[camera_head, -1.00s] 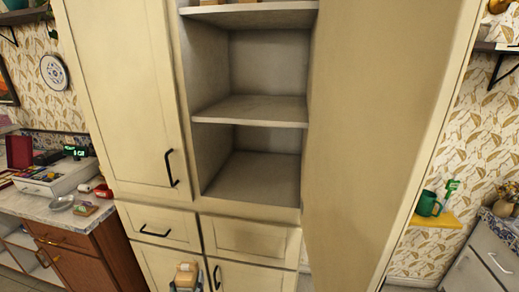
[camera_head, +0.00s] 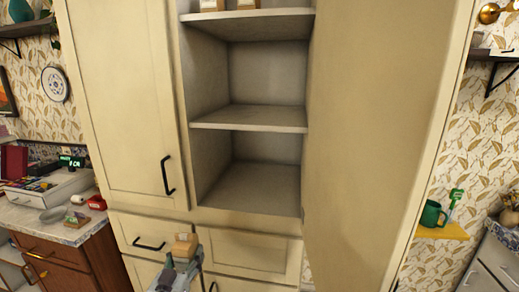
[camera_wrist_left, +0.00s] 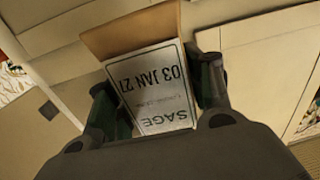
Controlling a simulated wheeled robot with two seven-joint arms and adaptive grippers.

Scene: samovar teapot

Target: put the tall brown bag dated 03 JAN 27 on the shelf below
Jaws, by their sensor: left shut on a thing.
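The brown bag (camera_head: 185,245) is held at the bottom of the head view, in front of the cabinet drawers. In the left wrist view the bag (camera_wrist_left: 150,85) shows a white label, upside down, reading SAGE and 03 JAN 27. My left gripper (camera_head: 178,268) is shut on it, with a finger on each side of the label. The cabinet's middle shelf (camera_head: 250,118) and lowest shelf (camera_head: 252,188) are bare. On the top shelf (camera_head: 262,13) stand two brown bags (camera_head: 212,5), cut off by the frame edge. My right gripper is not in view.
The cabinet's right door (camera_head: 375,130) stands open beside the shelves. The left door (camera_head: 115,100) is shut. A counter (camera_head: 50,232) with a cash register stands at the left. A green mug (camera_head: 432,214) sits on a small yellow shelf at the right.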

